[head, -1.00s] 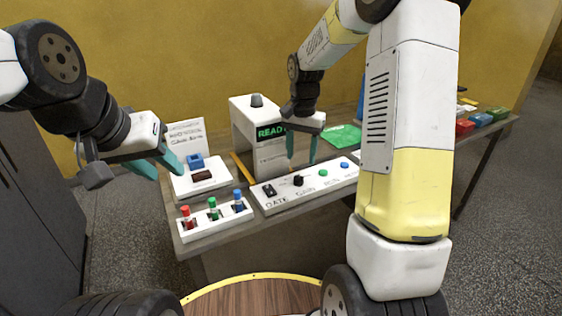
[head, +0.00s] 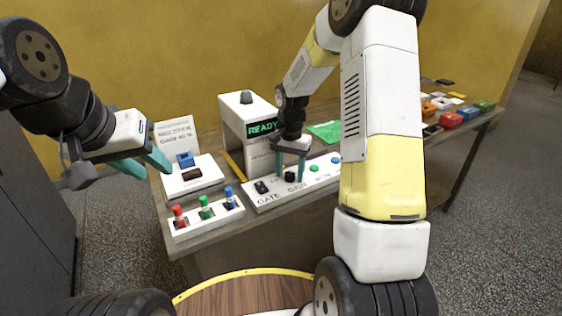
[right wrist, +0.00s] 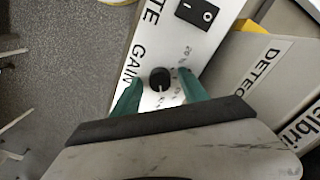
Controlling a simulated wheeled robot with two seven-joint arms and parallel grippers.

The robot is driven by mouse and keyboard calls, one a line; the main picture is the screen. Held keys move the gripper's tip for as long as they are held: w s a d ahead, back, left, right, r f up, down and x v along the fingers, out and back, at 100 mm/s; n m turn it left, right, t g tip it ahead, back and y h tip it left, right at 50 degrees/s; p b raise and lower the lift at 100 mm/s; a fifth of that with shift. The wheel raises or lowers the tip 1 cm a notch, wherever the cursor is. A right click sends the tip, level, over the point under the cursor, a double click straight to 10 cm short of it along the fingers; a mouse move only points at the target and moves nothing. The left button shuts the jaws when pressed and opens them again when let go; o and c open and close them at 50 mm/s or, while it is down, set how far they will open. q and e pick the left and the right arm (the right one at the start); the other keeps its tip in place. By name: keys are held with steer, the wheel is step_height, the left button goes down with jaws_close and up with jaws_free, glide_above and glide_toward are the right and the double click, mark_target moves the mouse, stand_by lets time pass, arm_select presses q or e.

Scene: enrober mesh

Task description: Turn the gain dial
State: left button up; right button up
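The gain dial (right wrist: 160,79) is a black round knob with a white pointer line, on a white control panel (head: 258,205) marked GATE and GAIN. A printed scale is beside it. In the head view the dial (head: 289,177) shows small between my right fingers. My right gripper (right wrist: 160,98) is open, with one teal fingertip on each side of the dial; I cannot tell whether they touch it. It also shows over the panel in the head view (head: 290,170). My left gripper (head: 143,166) is open and empty at the left, near the white stand.
A black rocker switch (right wrist: 197,13) sits beside the dial. Green (head: 314,168) and blue (head: 336,160) buttons are to its right. The detector box reading READY (head: 246,125) stands behind. A rack (head: 206,220) holds red, green and blue vials at the left.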

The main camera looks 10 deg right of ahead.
jaws_close()
steer(key=shift+n, duration=0.4)
steer(key=n, duration=0.3)
steer(key=shift+n, duration=2)
steer(key=shift+o, duration=0.4)
jaws_free()
